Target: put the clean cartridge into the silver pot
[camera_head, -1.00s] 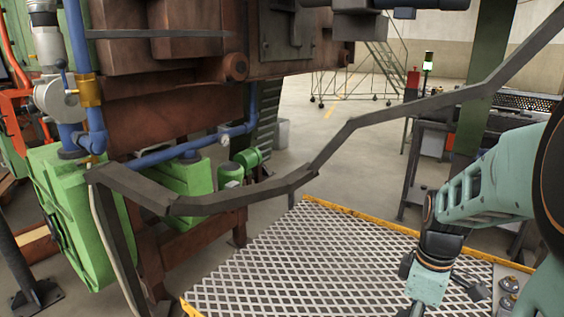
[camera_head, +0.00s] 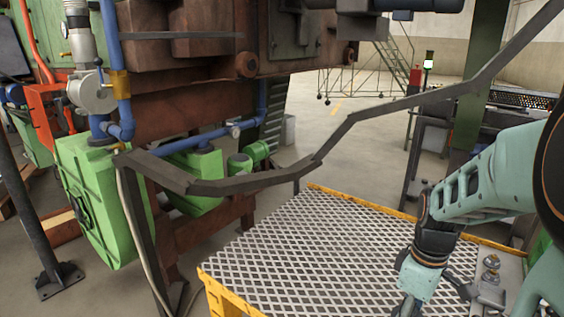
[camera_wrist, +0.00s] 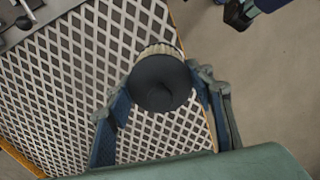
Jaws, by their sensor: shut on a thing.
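My gripper (camera_wrist: 160,88) is shut on a cartridge (camera_wrist: 163,80) with a dark round end and a pale pleated side. The two fingers press on its opposite sides. The cartridge is above metal mesh decking in the wrist view. In the head view my gripper is at the bottom right, mostly cut off by the lower edge, and the cartridge is not visible there. I cannot make out a silver pot for certain in either view. Small silver rounded fittings (camera_head: 491,262) stand on a grey plate at the platform's right side.
The mesh platform (camera_head: 300,245) has yellow edges and a bare top. A dark bent handrail (camera_head: 245,184) crosses in front of the rusty furnace (camera_head: 165,100). Green machinery (camera_head: 100,200) stands at left. A dark console (camera_head: 520,100) is at right. Open floor lies behind the platform.

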